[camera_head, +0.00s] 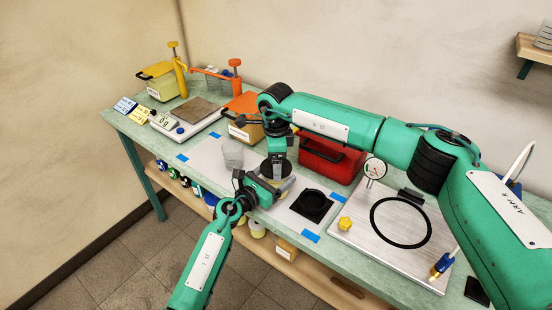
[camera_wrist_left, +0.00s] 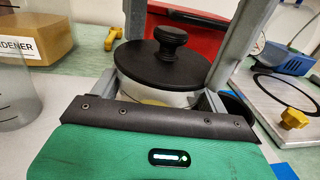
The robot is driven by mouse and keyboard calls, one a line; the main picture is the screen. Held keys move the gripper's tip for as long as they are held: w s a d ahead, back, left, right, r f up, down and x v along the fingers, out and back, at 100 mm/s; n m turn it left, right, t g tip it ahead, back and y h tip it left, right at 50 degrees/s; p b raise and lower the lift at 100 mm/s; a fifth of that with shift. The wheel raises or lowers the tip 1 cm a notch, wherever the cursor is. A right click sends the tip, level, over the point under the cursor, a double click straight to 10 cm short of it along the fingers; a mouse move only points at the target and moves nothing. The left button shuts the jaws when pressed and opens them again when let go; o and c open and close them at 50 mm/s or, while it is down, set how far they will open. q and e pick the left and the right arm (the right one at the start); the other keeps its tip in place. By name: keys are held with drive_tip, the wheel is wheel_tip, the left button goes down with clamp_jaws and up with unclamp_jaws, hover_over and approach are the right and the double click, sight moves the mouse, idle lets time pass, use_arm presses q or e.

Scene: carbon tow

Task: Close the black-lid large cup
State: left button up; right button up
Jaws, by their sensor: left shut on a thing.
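The large cup (camera_wrist_left: 170,97) is pale, with something yellowish at its lower part. It stands between the fingers of my left gripper (camera_head: 272,186), which is shut on it. The black lid (camera_wrist_left: 160,66), with a round knob on top, lies over the cup's mouth and looks about level. I cannot tell whether it is fully seated. In the head view the lid (camera_head: 286,169) is partly hidden by my arms. My right gripper (camera_head: 277,157) points down above the lid.
A clear empty cup (camera_head: 232,154) stands close on the left. A black round piece on a square base (camera_head: 312,204) is to the right. The red box (camera_head: 330,160) is behind, the orange hardener box (camera_head: 243,128) behind left, and a plate with a black ring (camera_head: 370,241) further right.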

drive_tip(key=o, duration=0.3)
drive_tip(key=shift+r, duration=0.1)
wheel_tip(320, 180, up, 12)
drive_tip(key=shift+f, duration=0.1)
idle(0.3)
use_arm(q)
drive_tip(key=o, duration=1.4)
drive_tip(key=shift+o, duration=0.2)
drive_tip(key=b+v, duration=0.1)
drive_tip(key=v, duration=1.2)
drive_tip(key=shift+s+a, duration=0.25)
drive_tip(key=shift+a, duration=0.1)
use_arm(e)
drive_tip(key=shift+f, duration=0.6)
